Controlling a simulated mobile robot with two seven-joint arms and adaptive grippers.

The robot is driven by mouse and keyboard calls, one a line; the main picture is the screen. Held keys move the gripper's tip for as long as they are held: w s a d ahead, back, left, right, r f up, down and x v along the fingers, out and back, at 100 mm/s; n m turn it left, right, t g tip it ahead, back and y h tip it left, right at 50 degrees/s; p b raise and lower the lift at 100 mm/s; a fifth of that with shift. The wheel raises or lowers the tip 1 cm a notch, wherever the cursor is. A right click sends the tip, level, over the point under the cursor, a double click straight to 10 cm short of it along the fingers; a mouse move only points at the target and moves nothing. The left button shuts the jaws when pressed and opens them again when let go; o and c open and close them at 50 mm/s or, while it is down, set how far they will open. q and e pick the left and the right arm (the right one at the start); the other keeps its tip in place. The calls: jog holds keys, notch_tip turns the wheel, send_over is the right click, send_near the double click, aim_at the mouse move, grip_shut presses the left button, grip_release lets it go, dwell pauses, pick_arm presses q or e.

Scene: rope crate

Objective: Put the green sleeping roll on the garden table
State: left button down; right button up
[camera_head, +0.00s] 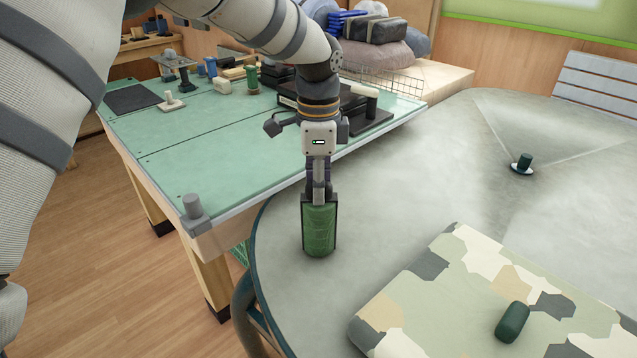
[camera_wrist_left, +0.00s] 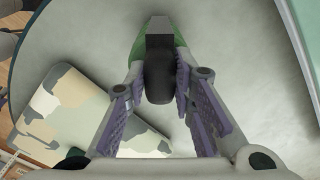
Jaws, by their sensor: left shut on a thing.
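The green sleeping roll (camera_head: 320,232) is upright in my left gripper (camera_head: 319,205), which is shut on it from above. It is over the left part of the grey garden table (camera_head: 420,190); I cannot tell whether its lower end touches the top. In the left wrist view, the green of the roll (camera_wrist_left: 181,42) shows beyond my left gripper (camera_wrist_left: 165,95), partly hidden by a dark grey piece between the fingers. The garden table (camera_wrist_left: 90,35) fills much of that view. My right gripper is not in view.
A camouflage mat (camera_head: 400,300) lies on the table's front right, with a small dark green cylinder (camera_head: 512,322) on it. A green workbench (camera_head: 220,150) with tools adjoins on the left. The table's middle is clear.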

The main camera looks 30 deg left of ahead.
pick_arm(q)
jog(key=shift+f, duration=0.4)
jog(key=c, duration=1.3)
grip_release()
notch_tip(320, 180, up, 12)
